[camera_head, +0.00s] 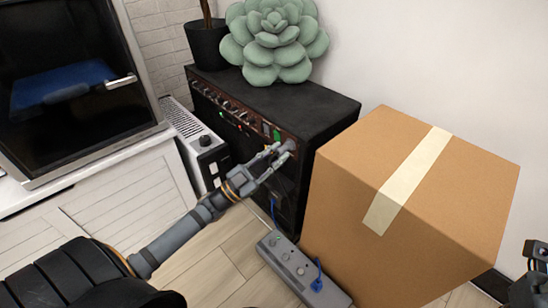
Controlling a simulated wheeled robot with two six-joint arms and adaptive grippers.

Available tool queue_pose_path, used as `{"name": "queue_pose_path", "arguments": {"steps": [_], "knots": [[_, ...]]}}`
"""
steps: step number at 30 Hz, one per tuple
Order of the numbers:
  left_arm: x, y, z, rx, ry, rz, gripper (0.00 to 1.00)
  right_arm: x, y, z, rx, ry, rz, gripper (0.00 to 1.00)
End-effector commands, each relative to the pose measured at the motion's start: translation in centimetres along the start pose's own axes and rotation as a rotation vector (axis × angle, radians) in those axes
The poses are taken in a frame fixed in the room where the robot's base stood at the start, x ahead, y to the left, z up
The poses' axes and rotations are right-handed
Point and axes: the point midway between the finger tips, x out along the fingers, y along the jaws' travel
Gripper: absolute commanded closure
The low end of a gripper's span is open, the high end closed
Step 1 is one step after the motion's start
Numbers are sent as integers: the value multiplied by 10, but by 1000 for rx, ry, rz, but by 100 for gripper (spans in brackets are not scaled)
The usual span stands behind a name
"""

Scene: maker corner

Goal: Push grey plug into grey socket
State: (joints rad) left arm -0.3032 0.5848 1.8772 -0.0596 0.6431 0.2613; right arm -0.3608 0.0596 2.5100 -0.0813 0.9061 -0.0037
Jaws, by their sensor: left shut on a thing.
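My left gripper (278,152) is shut on a small grey plug (289,145), at the right end of the control panel of a black amplifier (315,98). The plug points at the panel; I cannot tell whether it touches the panel or is inside a socket. The grey socket is not distinguishable, likely hidden behind the plug and fingers. Part of my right gripper (537,262) shows at the right edge, and its jaws are not clear.
A large cardboard box (440,190) stands close to the right of the amplifier. A grey power strip (295,268) with a blue plug (317,284) lies on the floor below. A plant pot (207,45) and a green succulent-shaped cushion (272,40) sit on the amplifier.

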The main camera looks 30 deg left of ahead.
Motion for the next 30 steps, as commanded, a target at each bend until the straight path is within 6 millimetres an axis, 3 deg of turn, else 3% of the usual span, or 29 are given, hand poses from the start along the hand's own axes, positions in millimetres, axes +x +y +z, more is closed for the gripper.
{"name": "queue_pose_path", "arguments": {"steps": [1,2,7,17,30], "knots": [[0,0,1,0,1,0,100,-2,0,0,0,0,0,60],[1,0,0,0,0,0,76,-1,0,0,0,0,0,60],[1,0,0,0,0,0,53,-1,0,0,0,0,0,60],[-2,0,1,0,-2,1,53,-1,0,0,0,2,0,60],[-67,1,2,-1,-4,3,53,-1,0,0,0,0,0,60]]}}
